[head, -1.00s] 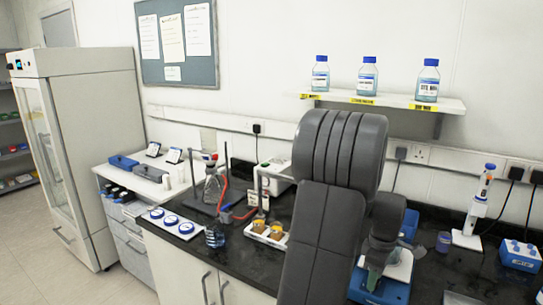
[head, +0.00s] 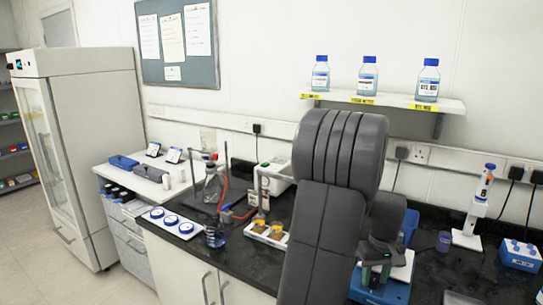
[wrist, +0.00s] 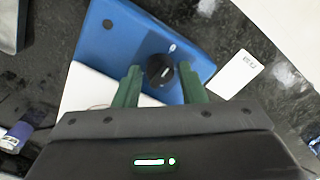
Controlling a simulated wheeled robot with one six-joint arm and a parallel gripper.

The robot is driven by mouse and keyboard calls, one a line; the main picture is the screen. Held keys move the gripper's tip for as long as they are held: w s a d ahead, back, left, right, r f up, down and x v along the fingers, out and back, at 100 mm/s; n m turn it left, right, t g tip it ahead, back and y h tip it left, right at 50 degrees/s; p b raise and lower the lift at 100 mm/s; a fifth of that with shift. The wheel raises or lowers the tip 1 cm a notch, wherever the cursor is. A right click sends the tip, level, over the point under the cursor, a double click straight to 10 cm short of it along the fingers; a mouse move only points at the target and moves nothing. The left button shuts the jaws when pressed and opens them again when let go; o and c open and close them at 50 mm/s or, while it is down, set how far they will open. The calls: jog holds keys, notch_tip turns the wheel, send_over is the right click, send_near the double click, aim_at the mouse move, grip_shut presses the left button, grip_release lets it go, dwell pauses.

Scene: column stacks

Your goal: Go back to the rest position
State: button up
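My gripper (wrist: 160,70) is open in the wrist view, with its two green fingers apart. A black knob (wrist: 161,71) on a blue and white device (wrist: 110,35) shows between the fingers. I cannot tell whether the fingers touch the knob. In the head view, my gripper (head: 376,274) hangs low in front of the same device (head: 402,268) on the dark bench. My grey arm hides part of the bench and most of the gripper's upper side.
A white block with amber-topped items (head: 267,232) and a flask (head: 214,187) on a stand are left of my arm. A pipette on a stand (head: 481,205) and a blue box (head: 520,255) stand right. A shelf (head: 395,101) with three bottles hangs above.

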jog(key=m, duration=1)
jog(key=shift+m, duration=0.4)
dwell(0.4)
